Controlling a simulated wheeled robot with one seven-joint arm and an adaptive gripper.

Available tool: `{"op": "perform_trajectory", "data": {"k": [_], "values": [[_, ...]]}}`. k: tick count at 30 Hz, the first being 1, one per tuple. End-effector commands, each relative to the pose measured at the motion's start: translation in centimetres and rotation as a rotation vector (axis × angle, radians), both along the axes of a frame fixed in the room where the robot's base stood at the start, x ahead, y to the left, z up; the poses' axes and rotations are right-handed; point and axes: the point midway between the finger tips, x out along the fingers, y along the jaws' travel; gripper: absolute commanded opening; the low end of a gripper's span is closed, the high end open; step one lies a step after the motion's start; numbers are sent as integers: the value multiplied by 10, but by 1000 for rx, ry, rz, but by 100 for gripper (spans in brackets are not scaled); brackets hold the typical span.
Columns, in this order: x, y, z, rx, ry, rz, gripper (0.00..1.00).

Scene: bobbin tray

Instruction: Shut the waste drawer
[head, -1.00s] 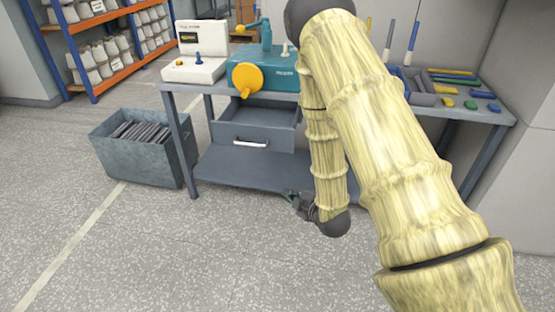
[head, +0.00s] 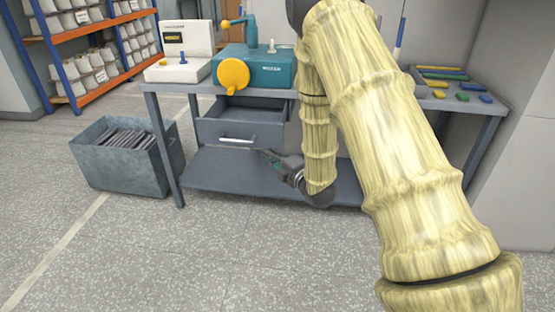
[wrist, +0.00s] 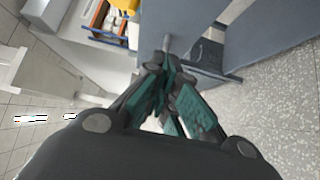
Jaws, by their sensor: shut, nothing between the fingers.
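The waste drawer (head: 240,132) is a grey drawer under the bench top, pulled open so that its inside shows in the head view. Its pale bar handle (head: 237,139) is on the front face. My gripper (head: 267,154) is just below and to the right of the handle in the head view, pointing left, with its fingers shut and empty. In the wrist view the teal-padded fingers (wrist: 168,68) come together near a grey bar and blue-grey panels; I cannot tell whether they touch anything.
The bench (head: 150,88) carries a teal machine (head: 265,72) with a yellow wheel, a white device (head: 180,70) and colored pieces at right. A lower shelf (head: 225,180) lies beneath the drawer. A grey bin (head: 120,165) stands left of the bench. The floor in front is clear.

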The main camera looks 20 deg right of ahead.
Motion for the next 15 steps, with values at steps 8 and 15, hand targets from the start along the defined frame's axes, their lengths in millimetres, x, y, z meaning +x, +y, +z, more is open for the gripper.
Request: {"op": "perform_trajectory", "data": {"k": [8, 15], "values": [[46, 9, -1, 0, -1, -1, 0], [74, -4, -1, 1, 1, -2, 0]]}}
